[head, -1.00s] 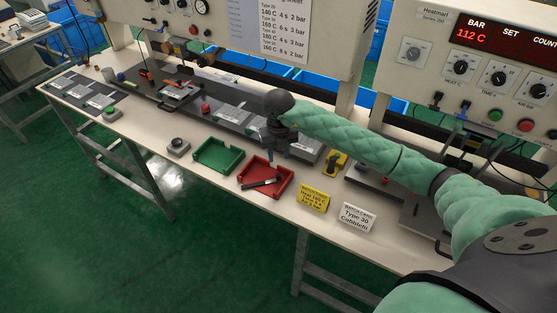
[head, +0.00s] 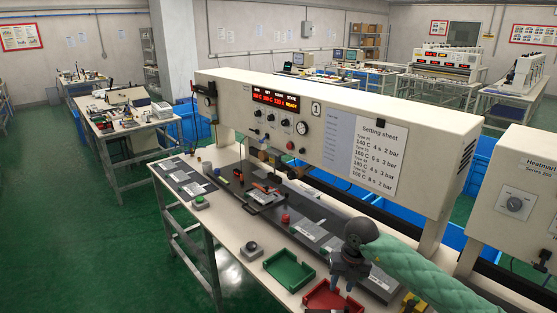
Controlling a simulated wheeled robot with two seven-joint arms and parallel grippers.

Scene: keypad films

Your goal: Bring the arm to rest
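My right arm, in a green quilted sleeve (head: 420,275), reaches in from the lower right. My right gripper (head: 349,287) points down over the front of the bench, beside the red tray (head: 318,291). Its two fingers look apart, with nothing seen between them. The red tray is cut off by the bottom edge of the picture, with part of a dark object at its lower edge. My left gripper is out of view.
A green tray (head: 273,264) and a grey button box (head: 251,248) stand on the bench front. The long press (head: 330,135) has a lit red display (head: 276,98) and a setting sheet (head: 377,157). A second machine (head: 515,205) stands right. Green floor lies open at left.

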